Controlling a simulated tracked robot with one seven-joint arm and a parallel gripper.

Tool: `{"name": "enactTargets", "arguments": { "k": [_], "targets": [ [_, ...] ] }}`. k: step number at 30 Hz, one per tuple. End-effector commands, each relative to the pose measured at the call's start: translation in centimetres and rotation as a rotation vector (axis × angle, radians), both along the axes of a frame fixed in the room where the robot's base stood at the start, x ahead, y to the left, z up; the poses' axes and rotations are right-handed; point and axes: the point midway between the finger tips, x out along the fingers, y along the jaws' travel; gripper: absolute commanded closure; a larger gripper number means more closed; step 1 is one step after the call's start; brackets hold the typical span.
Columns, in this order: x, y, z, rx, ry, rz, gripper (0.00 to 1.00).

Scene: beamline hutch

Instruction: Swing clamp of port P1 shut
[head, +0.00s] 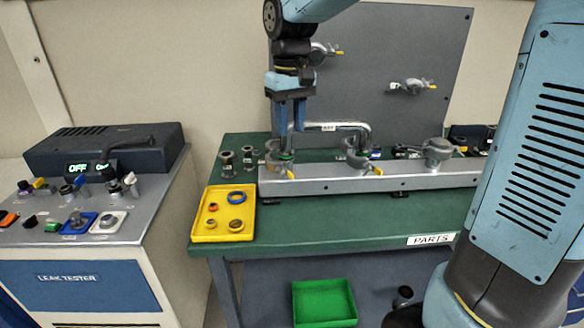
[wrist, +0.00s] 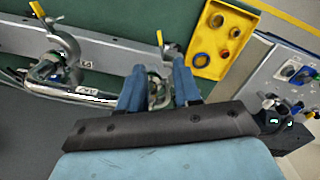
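The grey manifold bar (head: 400,180) lies on the green bench and carries several ports with yellow-tipped clamps. My gripper (head: 290,148) points down over the leftmost port, which I take to be P1; its number is not readable. Its clamp's yellow-tipped lever (head: 288,174) sticks out at the front of the bar. In the wrist view my gripper (wrist: 160,72) has its two blue fingers apart, with the metal port clamp (wrist: 158,92) showing between them. Contact and how far the clamp is swung cannot be told. A bent silver pipe (head: 335,126) runs from this port to the neighbouring one.
A yellow tray (head: 205,237) with rings sits left of the bar. Small metal fittings (head: 227,160) stand behind it. A grey panel (head: 420,50) with more clamps rises behind. The leak tester (head: 70,275) is at left, and a green bin (head: 323,303) is below the bench.

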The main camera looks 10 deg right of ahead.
Motion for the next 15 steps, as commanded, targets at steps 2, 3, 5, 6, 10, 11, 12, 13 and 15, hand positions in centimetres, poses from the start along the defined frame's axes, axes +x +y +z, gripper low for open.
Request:
{"name": "enactTargets", "arguments": {
  "k": [2,3,5,6,10,11,12,13,15],
  "targets": [
    [-0.1,0.0,-1.3,-0.001,0.003,0.000,0.67],
    [-0.1,0.0,-2.1,-0.001,0.003,0.000,0.67],
    [0.0,-0.1,-3.1,-0.001,0.003,0.000,0.67],
    [-0.1,-0.1,-3.9,-0.002,0.004,0.000,0.67],
    [-0.1,-0.1,-6.2,-0.001,0.003,0.000,0.67],
    [-0.1,-0.1,-6.7,-0.001,0.003,0.000,0.67],
    [0.0,-0.1,-7.4,-0.001,0.003,0.000,0.67],
    [-0.1,-0.1,-7.9,-0.002,0.004,0.000,0.67],
    [-0.1,-0.1,-8.9,-0.001,0.002,0.000,0.67]
  ]
}}
